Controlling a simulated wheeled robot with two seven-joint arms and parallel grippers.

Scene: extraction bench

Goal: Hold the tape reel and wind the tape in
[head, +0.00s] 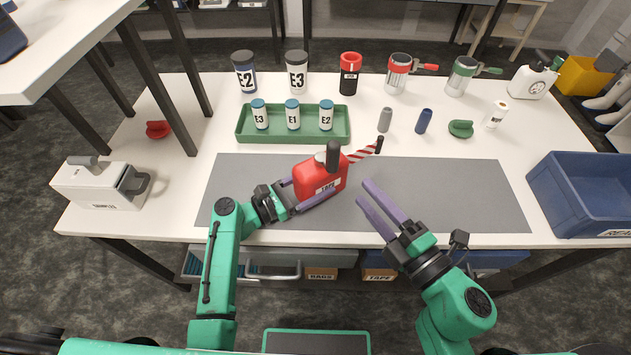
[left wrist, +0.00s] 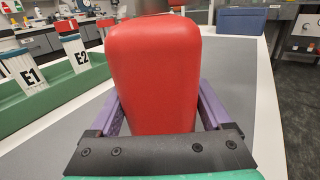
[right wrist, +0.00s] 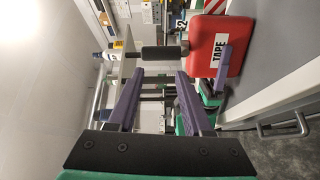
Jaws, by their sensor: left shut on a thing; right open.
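The red tape reel (head: 316,181), labelled TAPE, is on or just above the grey mat, with red-and-white striped tape (head: 362,153) sticking out on its right. A dark crank knob (head: 333,156) stands at its top. My left gripper (head: 312,196) is shut on the reel, one purple finger on each side; its red body (left wrist: 153,75) fills the middle of the left wrist view. My right gripper (head: 375,203) is open and empty, to the right of the reel. The right wrist view shows the knob (right wrist: 162,53) beyond its fingers and the reel (right wrist: 222,45) to the right.
A green tray (head: 240,138) with several small labelled bottles stands behind the mat. Larger canisters line the back. A blue bin (head: 575,195) is at the right, a white box (head: 95,185) at the left. The mat's right part (head: 470,195) is clear.

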